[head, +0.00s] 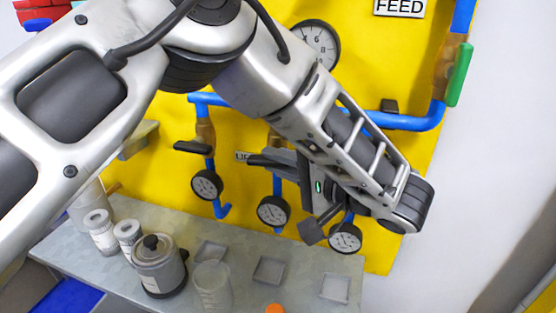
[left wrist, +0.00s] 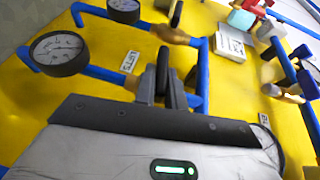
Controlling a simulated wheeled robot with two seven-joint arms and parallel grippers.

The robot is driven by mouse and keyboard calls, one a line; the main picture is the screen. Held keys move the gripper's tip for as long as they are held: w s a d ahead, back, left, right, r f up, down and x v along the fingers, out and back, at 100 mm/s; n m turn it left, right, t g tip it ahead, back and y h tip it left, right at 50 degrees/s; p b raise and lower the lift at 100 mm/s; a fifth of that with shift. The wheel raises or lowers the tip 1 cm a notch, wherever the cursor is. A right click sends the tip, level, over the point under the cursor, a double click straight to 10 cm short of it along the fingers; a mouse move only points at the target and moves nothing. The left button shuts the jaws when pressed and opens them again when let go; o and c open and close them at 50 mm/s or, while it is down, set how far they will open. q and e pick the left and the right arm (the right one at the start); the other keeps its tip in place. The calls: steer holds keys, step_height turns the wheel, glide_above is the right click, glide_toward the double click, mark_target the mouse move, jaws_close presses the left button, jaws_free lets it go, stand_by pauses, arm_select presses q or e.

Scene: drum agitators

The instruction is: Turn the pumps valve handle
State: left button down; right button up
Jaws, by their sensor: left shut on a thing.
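My left gripper (head: 282,160) is at the yellow panel, at the middle one of the lower valves on blue pipes. In the left wrist view its fingers (left wrist: 168,92) are shut on an upright black valve handle (left wrist: 163,66). In the head view my gripper and arm hide most of that handle. A small white label (left wrist: 130,62) is beside it; I cannot read it surely. A similar black handle (head: 192,147) sits free on the valve to the left, apart from my gripper. My right gripper is not in view.
Round gauges (head: 207,185) hang below the valves, close to my gripper. A larger gauge (head: 318,45) and a green handle (head: 459,75) are higher up. A grey shelf (head: 230,235) below carries a lidded pot (head: 160,268), white containers (head: 101,232) and square trays.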

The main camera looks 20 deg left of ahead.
arm_select(q)
steer(key=shift+t+y, duration=0.3)
steer(key=shift+y, duration=0.3)
steer(key=shift+m, duration=0.3)
steer(key=c, duration=1.5)
jaws_free()
steer(key=shift+o, duration=0.2)
steer(key=shift+f, duration=0.1)
